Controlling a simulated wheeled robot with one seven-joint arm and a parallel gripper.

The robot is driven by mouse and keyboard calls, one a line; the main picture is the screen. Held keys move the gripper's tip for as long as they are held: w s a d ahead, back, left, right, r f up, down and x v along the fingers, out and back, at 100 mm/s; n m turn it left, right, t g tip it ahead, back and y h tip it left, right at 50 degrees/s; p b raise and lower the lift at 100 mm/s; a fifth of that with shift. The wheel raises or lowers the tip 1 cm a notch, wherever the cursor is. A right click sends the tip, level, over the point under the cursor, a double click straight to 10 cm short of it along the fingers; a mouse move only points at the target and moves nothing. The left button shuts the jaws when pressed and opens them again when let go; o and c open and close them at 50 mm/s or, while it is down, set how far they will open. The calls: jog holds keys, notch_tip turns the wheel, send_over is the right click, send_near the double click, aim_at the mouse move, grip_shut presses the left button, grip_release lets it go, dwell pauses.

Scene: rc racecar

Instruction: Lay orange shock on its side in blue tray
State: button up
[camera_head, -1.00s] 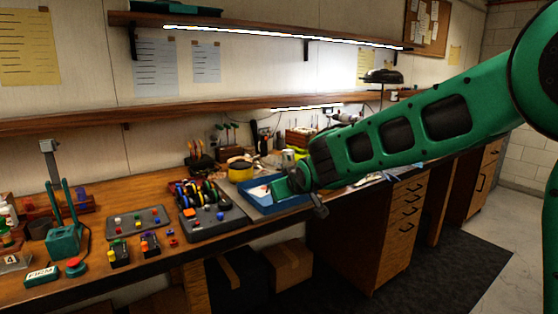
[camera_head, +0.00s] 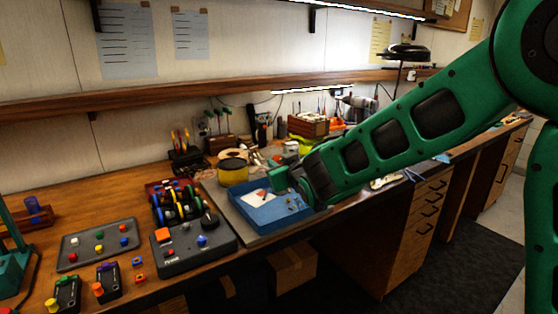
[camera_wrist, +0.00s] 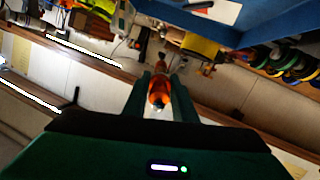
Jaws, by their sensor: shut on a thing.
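The orange shock (camera_wrist: 158,92) is between the fingers of my gripper (camera_wrist: 160,100) in the wrist view. The fingers are shut on it, and its length runs outward from them. The blue tray (camera_head: 284,226) sits on the bench in the head view, holding a white card and some small parts. The tray's blue wall also shows at the upper right of the wrist view (camera_wrist: 285,22). In the head view my gripper (camera_head: 281,180) is over or just behind the tray's back side. The shock cannot be made out there.
A yellow spool (camera_head: 233,171) stands behind the tray on the left. A dark control box (camera_head: 190,245) and a rack of coloured reels (camera_head: 178,203) are left of it. A wooden drawer box (camera_head: 308,126) stands behind. A shelf (camera_head: 150,105) runs above the bench.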

dwell(0.3)
send_over(279, 207)
jog(key=shift+f, duration=4.7)
jog(key=o, duration=1.1)
jog(key=shift+s, duration=0.1)
jog(key=v, duration=1)
jog(key=shift+s+d, duration=0.15)
jog(key=shift+d, duration=0.05)
